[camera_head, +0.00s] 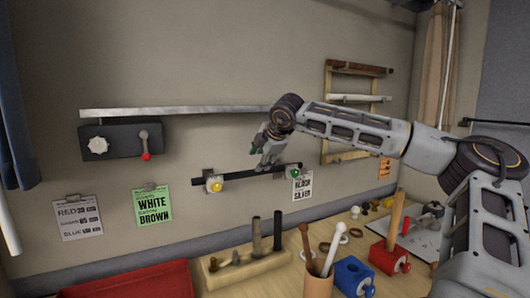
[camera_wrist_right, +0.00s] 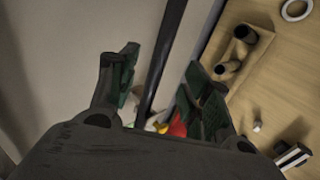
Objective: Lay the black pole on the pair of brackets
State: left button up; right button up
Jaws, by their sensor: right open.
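The black pole (camera_head: 238,176) lies roughly level along the wall. Its left part passes over the left bracket (camera_head: 209,184), which has a yellow knob. Its right end is by the right bracket (camera_head: 295,173), which has a green knob and is partly hidden. Whether the pole is fully seated on both cannot be told. My right gripper (camera_head: 264,157) is open at the pole, between the two brackets and nearer the right one. In the right wrist view the pole (camera_wrist_right: 166,45) runs between the spread fingers of my gripper (camera_wrist_right: 163,90). My left gripper is out of view.
A wooden block with upright pegs (camera_head: 244,268), a red tray (camera_head: 135,280), a cup of sticks (camera_head: 318,284) and blue (camera_head: 352,275) and red blocks (camera_head: 388,260) stand on the table below. A grey rail (camera_head: 185,110) and a lever box (camera_head: 120,140) are on the wall.

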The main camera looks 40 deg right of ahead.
jog(key=shift+v, duration=2.05)
